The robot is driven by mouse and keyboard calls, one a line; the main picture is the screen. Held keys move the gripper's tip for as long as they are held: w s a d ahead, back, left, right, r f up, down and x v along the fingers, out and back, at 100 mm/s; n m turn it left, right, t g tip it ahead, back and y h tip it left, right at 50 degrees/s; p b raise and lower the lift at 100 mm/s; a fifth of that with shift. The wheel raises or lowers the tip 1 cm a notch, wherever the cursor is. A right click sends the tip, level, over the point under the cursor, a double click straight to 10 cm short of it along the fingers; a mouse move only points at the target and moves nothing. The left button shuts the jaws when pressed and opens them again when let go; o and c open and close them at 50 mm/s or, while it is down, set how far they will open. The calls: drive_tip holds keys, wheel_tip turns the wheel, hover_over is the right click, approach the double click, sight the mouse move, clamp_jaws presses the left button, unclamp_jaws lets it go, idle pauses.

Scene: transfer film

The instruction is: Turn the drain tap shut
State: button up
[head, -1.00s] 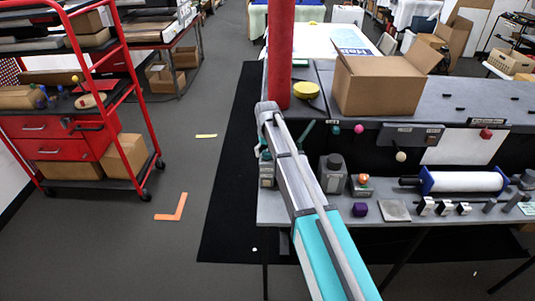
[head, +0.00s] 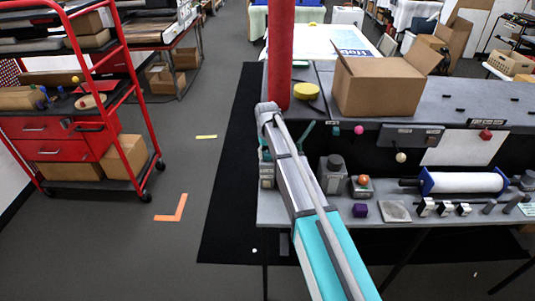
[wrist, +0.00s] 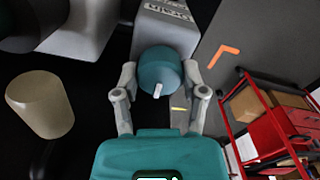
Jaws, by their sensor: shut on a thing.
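The drain tap (wrist: 160,72) is a round teal knob with a small white pointer mark, in the middle of the wrist view. It sits on a grey block (wrist: 168,25) whose printed label is upside down and partly readable as "DRAIN". My gripper (wrist: 158,76) has one finger on each side of the knob and is shut on it. In the head view my arm hides most of the gripper and tap at the left end of the grey bench shelf (head: 380,216).
A pale cylinder (wrist: 40,104) stands left of the tap in the wrist view. A red post (head: 279,55) rises behind my arm, beside an open cardboard box (head: 378,88). A red cart (head: 75,130) stands at the left, with clear floor between it and the bench.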

drive_tip(key=n, duration=0.8)
drive_tip(key=shift+n, duration=0.4)
drive_tip(key=n, duration=0.4)
drive_tip(key=shift+n, duration=2.2)
drive_tip(key=o, duration=1.1)
drive_tip(key=shift+o, duration=0.2)
drive_tip(key=shift+m, duration=0.3)
